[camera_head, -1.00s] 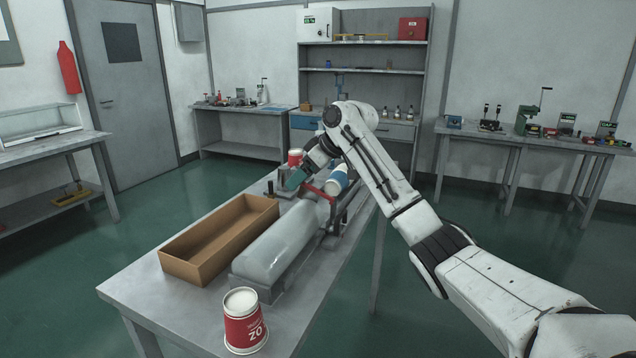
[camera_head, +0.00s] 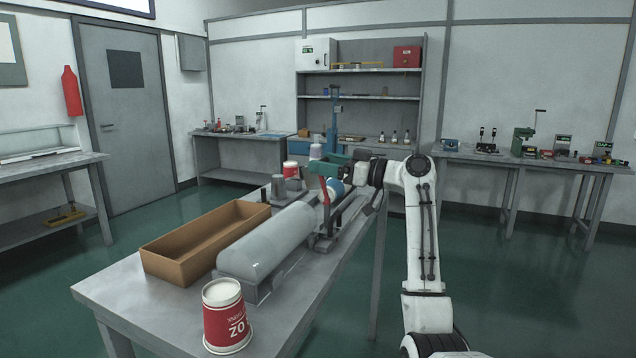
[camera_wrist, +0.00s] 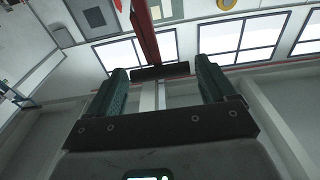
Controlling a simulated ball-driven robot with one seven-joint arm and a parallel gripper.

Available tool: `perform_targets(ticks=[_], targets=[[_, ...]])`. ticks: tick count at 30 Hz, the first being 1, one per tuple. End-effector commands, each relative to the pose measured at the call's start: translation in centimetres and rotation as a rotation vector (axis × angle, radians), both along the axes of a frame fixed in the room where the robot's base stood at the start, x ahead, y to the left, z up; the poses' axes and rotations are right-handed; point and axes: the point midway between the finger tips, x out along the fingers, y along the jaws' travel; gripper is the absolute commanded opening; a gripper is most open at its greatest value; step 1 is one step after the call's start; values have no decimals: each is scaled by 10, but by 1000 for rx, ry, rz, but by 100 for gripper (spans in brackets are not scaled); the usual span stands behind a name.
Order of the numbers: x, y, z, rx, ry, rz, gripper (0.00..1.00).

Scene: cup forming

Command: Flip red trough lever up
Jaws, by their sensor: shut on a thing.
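The red trough lever (camera_head: 325,191) stands close to upright at the near end of the trough (camera_head: 350,212); in the wrist view its red bar (camera_wrist: 144,30) runs up from between my fingers. My gripper (camera_head: 328,166), with green fingers, is at the lever's upper end. In the wrist view my gripper (camera_wrist: 161,70) is shut on the lever's dark crosswise grip, which spans between the fingers. A white and blue cup piece (camera_head: 338,187) lies beside the lever, partly hidden behind it and my gripper.
A grey cylinder (camera_head: 268,243) lies on the bench (camera_head: 130,300), beside an open brown box (camera_head: 160,265). A red and white cup (camera_head: 226,318) stands at the bench's near end. Another red cup (camera_head: 291,169) and a grey metal part (camera_head: 279,187) stand farther back.

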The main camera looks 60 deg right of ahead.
Motion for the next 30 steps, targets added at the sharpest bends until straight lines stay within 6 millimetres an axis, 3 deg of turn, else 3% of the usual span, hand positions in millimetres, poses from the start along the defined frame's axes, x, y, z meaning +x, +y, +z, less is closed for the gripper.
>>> perform_targets(ticks=[1,15,30], targets=[[-5,0,-10,1,-39,-1,29],[-35,-3,-17,24,-348,-2,29],[-48,-4,-17,36,-488,-2,29]])
